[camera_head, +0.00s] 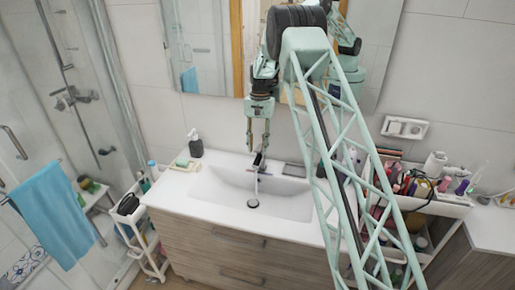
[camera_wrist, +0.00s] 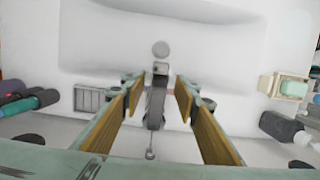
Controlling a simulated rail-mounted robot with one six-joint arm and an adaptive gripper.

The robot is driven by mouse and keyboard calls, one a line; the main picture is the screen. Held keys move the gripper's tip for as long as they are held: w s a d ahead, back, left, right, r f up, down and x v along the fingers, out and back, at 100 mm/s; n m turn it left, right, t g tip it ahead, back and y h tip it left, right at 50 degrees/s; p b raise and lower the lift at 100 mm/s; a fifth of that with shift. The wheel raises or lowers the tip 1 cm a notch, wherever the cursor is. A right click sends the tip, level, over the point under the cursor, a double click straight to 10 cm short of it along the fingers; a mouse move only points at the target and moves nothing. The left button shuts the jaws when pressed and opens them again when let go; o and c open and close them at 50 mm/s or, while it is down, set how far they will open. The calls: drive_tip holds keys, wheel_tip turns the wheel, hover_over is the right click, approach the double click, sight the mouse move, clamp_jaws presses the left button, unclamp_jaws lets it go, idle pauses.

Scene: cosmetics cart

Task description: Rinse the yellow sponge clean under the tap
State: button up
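My gripper (camera_head: 258,142) points down over the tap at the back of the basin, and it is open and empty. In the wrist view its fingers (camera_wrist: 158,108) stand apart on either side of the dark tap (camera_wrist: 156,100); contact is not clear. In the head view the tap (camera_head: 259,160) has a thin pale line below its spout, which looks like running water. No clearly yellow sponge shows. A small pale greenish block (camera_head: 182,162) lies on a dish at the sink's left; I cannot tell whether it is soap or a sponge. It also shows in the wrist view (camera_wrist: 293,88).
The white basin (camera_head: 222,190) looks empty, with a round drain (camera_head: 253,203). A dark soap dispenser (camera_head: 196,147) stands behind its left end. A grey ribbed tray (camera_head: 294,170) lies right of the tap. Crowded cosmetics (camera_head: 425,187) stand at the right, and a mirror (camera_head: 205,45) hangs behind.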

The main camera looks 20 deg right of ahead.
wheel_tip(320, 180, up, 12)
drive_tip(key=w+d, duration=0.1)
drive_tip(key=shift+w, duration=0.4)
idle(0.6)
drive_tip(key=shift+d+f, duration=0.1)
idle(0.4)
